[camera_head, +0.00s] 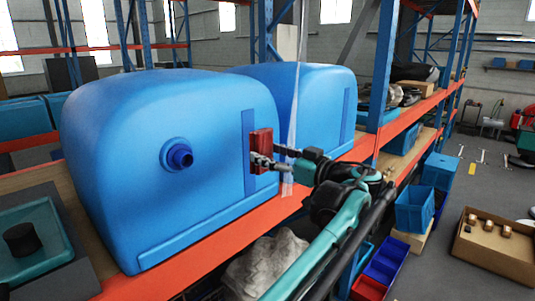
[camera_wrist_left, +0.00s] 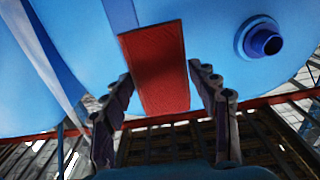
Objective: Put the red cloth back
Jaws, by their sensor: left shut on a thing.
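The red cloth (camera_head: 261,145) is a small folded upright rectangle in front of the near blue tank's (camera_head: 200,100) right end, beside a vertical strip. My left gripper (camera_head: 268,158) is shut on the cloth. In the left wrist view the cloth (camera_wrist_left: 160,75) stands between the two fingers of my left gripper (camera_wrist_left: 162,80), its far end toward the tank. I cannot tell whether the cloth touches the tank. A dark blue round outlet (camera_head: 178,155) sticks out of the tank's front. My right gripper is not in view.
A second blue tank (camera_head: 325,95) stands behind a hanging clear sheet. The tanks stand on an orange-edged rack shelf (camera_head: 205,240). Blue bins (camera_head: 414,208), a red bin and a cardboard box (camera_head: 495,250) sit at the right. Grey floor there is partly clear.

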